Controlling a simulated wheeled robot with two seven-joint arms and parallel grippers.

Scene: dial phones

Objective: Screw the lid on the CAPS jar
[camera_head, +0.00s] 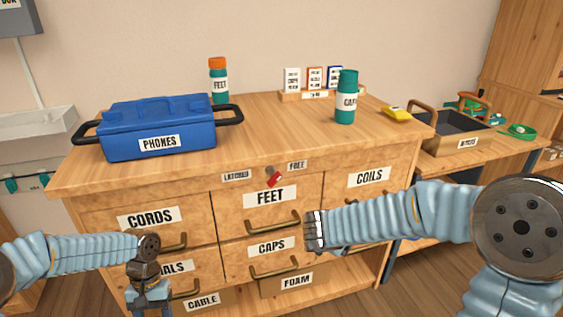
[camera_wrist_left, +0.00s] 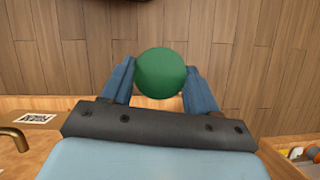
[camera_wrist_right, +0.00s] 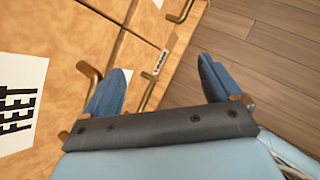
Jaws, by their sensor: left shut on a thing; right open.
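The CAPS jar (camera_head: 345,106) stands upright at the back right of the cabinet top. It is teal with a white label and a darker green top; I cannot tell whether that top is a lid. My left gripper (camera_head: 148,296) is low in front of the drawers, at the lower left. In the left wrist view it is shut on a round green thing (camera_wrist_left: 162,73), which looks like a lid. My right gripper (camera_head: 313,231) is open and empty, in front of the drawer fronts. Its spread fingers show in the right wrist view (camera_wrist_right: 163,78). Both grippers are well away from the jar.
A blue PHONES case (camera_head: 160,125) fills the left of the cabinet top (camera_head: 270,128). An orange-capped jar (camera_head: 218,82) and a card rack (camera_head: 312,94) stand behind. A yellow thing (camera_head: 397,113) lies right of the CAPS jar. Drawer handles (camera_head: 272,222) stick out near the right gripper.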

